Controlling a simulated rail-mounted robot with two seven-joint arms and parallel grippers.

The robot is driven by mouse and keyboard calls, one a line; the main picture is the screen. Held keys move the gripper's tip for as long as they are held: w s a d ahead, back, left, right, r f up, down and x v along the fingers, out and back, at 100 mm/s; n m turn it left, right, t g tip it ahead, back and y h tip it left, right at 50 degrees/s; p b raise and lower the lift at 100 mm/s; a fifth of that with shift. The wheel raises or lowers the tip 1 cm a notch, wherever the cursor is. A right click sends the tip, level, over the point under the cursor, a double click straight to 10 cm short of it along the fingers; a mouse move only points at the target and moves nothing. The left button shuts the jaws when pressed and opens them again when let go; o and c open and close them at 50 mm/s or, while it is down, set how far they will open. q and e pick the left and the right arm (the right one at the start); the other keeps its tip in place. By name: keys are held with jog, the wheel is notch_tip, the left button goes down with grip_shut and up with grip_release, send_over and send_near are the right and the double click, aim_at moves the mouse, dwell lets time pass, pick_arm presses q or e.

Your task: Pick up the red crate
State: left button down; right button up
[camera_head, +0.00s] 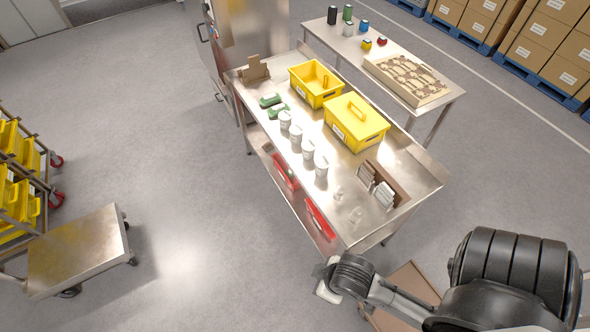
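Two red crates show on the lower shelf of the steel table, partly hidden under its top. One red crate (285,173) is farther back, and the other red crate (320,220) is nearer to me. Only their outer sides show clearly. My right gripper (326,284) is at the lower middle, in front of the table's near end and apart from both crates in the picture. Its fingers are too small and turned away to tell whether they are open. My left gripper is not in view.
The steel tabletop (300,182) carries an open yellow crate (316,84), a lidded yellow crate (356,122), several white containers (307,151) and green-black items (278,110). A flat cart (78,250) and a rack of yellow bins (20,205) stand left. Floor between is clear.

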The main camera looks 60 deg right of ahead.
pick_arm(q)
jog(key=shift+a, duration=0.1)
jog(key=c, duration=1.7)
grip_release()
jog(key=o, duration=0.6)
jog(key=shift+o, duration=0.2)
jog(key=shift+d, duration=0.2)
